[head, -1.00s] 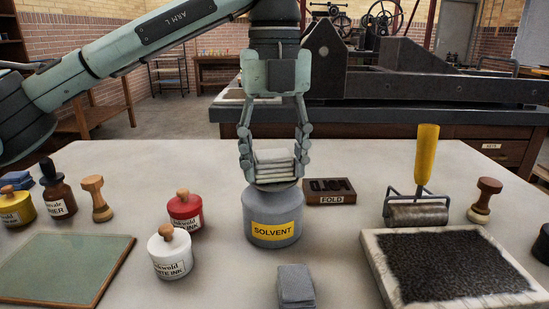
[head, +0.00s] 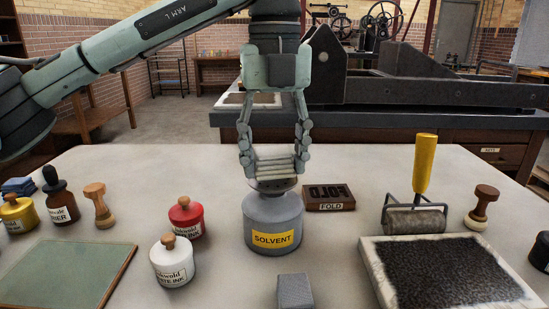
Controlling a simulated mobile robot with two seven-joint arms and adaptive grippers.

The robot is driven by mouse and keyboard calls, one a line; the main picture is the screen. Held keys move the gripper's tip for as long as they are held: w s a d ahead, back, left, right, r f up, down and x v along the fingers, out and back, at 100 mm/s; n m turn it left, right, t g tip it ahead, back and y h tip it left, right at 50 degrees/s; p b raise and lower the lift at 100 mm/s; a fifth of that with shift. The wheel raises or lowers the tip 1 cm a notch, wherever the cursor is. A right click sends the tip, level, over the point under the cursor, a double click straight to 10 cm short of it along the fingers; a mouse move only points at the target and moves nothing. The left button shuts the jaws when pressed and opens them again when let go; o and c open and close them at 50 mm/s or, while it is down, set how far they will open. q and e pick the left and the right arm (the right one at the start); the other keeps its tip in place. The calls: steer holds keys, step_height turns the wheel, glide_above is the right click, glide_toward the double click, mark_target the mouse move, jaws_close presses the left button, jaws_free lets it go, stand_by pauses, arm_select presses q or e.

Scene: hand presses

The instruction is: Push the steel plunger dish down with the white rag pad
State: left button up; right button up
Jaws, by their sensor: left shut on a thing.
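My left gripper (head: 273,172) hangs fingers down over the grey solvent can (head: 273,222) with the yellow label. It is shut on the white rag pad (head: 273,164), whose folded layers show between the fingers. The steel plunger dish (head: 273,186) sits on top of the can, just under the pad. The pad and fingertips hide much of the dish's upper face. I cannot tell whether the pad touches the dish. A short dark neck shows between dish and can. My right gripper is not in view.
A red ink jar (head: 186,218) and a white ink jar (head: 172,262) stand left of the can. The FOLD block (head: 329,198) lies close on its right. A grey block (head: 295,291) is in front. A roller (head: 415,219) and an ink slab (head: 367,258) are further right.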

mark_target(275, 154)
arm_select(q)
steer(key=shift+r+p, duration=1.55)
steer(key=shift+r, duration=0.9)
